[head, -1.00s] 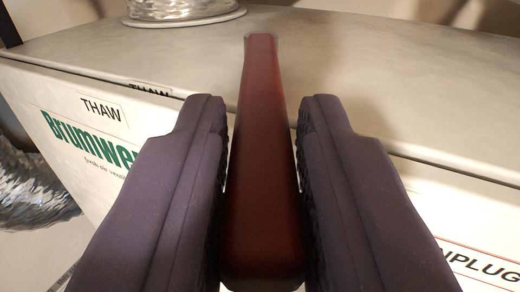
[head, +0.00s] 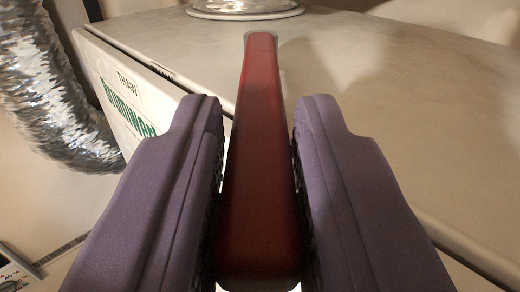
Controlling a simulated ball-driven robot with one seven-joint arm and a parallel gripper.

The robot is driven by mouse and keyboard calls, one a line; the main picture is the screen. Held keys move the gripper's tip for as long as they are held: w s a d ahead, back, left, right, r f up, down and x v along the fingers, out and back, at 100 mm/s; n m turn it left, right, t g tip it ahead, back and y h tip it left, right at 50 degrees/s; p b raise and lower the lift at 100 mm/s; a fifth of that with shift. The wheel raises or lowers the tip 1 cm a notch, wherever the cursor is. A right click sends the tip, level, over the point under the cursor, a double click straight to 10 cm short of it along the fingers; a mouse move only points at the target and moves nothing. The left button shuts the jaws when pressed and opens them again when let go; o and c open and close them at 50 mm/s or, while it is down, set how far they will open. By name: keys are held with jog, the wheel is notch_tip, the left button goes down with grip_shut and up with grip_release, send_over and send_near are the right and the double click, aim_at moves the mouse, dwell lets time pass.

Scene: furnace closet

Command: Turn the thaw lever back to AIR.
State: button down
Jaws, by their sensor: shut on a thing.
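The red lever (head: 258,170) runs up the middle of the head view, from the near edge to the top of a pale unit. My gripper (head: 258,115) is shut on the lever, with one purple finger on each side of it. No AIR label can be seen. The lever's pivot end is hard to make out.
The pale unit's top (head: 420,110) spreads behind and to the right of the lever. A silver collar (head: 243,8) stands on it at the back. A silver flexible duct (head: 55,95) hangs at the left. A scaled gauge (head: 15,272) shows at the lower left.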

jog(key=c, duration=1)
grip_release()
jog(key=shift+d, duration=0.15)
jog(key=s, duration=0.2)
jog(key=s+b, duration=0.1)
jog(key=s, duration=0.2)
jog(key=s+b, duration=0.1)
jog(key=s, duration=0.1)
jog(key=shift+s+a, duration=0.25)
jog(key=shift+s, duration=0.15)
